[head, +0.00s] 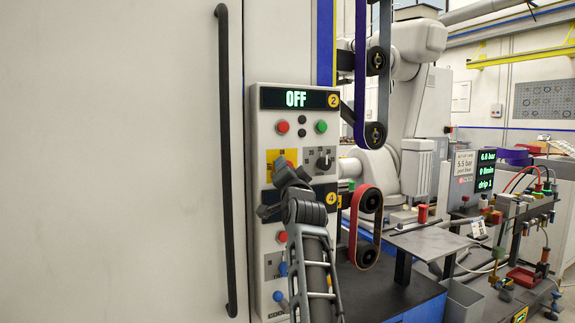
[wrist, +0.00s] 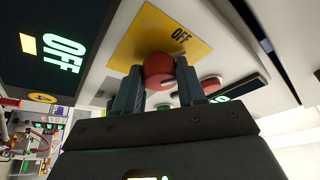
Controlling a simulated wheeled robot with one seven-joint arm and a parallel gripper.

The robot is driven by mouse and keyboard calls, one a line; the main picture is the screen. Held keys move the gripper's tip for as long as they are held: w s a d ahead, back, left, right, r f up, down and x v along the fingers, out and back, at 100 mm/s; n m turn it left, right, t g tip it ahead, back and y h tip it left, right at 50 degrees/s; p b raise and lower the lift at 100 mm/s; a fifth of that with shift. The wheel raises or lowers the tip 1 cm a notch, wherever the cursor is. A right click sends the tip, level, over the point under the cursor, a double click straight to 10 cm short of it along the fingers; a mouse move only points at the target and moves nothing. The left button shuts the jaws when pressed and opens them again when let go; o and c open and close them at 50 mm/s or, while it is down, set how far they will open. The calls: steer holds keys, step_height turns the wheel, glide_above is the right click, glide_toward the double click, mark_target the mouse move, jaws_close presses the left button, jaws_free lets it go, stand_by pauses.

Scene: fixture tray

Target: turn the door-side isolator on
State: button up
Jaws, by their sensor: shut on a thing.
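A yellow isolator plate (head: 271,157) is on the grey control panel (head: 263,125), under a display (head: 297,99) reading OFF in green with a badge 2. In the wrist view the yellow plate (wrist: 137,32) carries the word OFF and a round red knob (wrist: 158,70). My gripper (head: 284,172) is at this plate in the head view and covers most of the knob. In the wrist view the fingers of my gripper (wrist: 160,86) stand on either side of the red knob and are shut on it. The knob's pointer direction cannot be made out.
A red button (head: 283,127), a green button (head: 321,127) and a black rotary dial (head: 323,161) sit close by. A second section with badge 4 (head: 331,198) is below, partly behind my arm. A tall door with a black handle (head: 226,160) stands left; belt wheels (head: 371,200) are right.

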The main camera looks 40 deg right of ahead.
steer(key=shift+r+m+g+p, duration=0.1)
steer(key=shift+m+g+p, duration=0.7)
steer(key=shift+m, duration=1.25)
steer(key=shift+r+m+g+p, duration=0.1)
steer(key=shift+m+g+p, duration=0.65)
steer(key=shift+m, duration=1.25)
steer(key=shift+m+g+p, duration=0.75)
steer(key=shift+m+p, duration=0.05)
steer(key=shift+m, duration=1.25)
steer(key=o, duration=1.1)
steer(key=shift+c, duration=0.2)
steer(key=shift+a, duration=0.1)
steer(key=b+v, duration=0.1)
steer(key=v, duration=0.6)
steer(key=shift+s+a, duration=0.15)
steer(key=shift+s, duration=0.15)
